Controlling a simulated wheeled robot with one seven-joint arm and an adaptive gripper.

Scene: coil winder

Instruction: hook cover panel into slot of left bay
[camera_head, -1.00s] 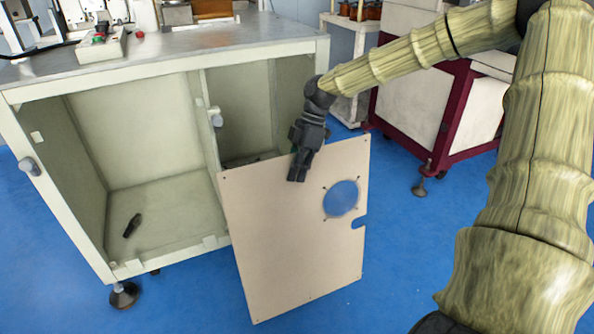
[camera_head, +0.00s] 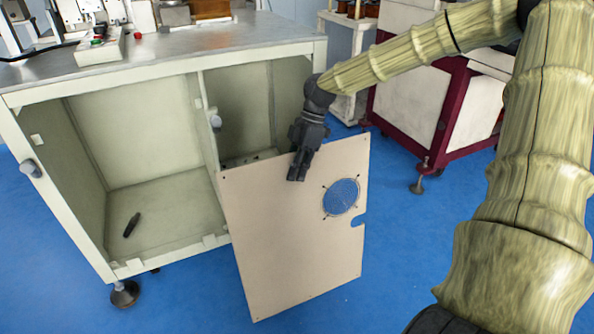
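The beige cover panel (camera_head: 285,240) hangs upright and slightly tilted in front of the right part of the cabinet. It has a round hole (camera_head: 341,197) and a notch in its right edge. My gripper (camera_head: 298,172) is at the panel's top edge and appears shut on it, with fingers over the near face; the far finger is hidden. The left bay (camera_head: 150,130) is open, to the left of the panel. Its bottom front rail (camera_head: 175,258) shows small raised pieces. The panel is apart from this bay's opening.
A small dark object (camera_head: 131,225) lies on the left bay's floor. Knob-like latches sit on the left post (camera_head: 30,167) and the middle post (camera_head: 215,121). A red-framed machine (camera_head: 430,115) stands at the back right. Blue floor is free around the panel.

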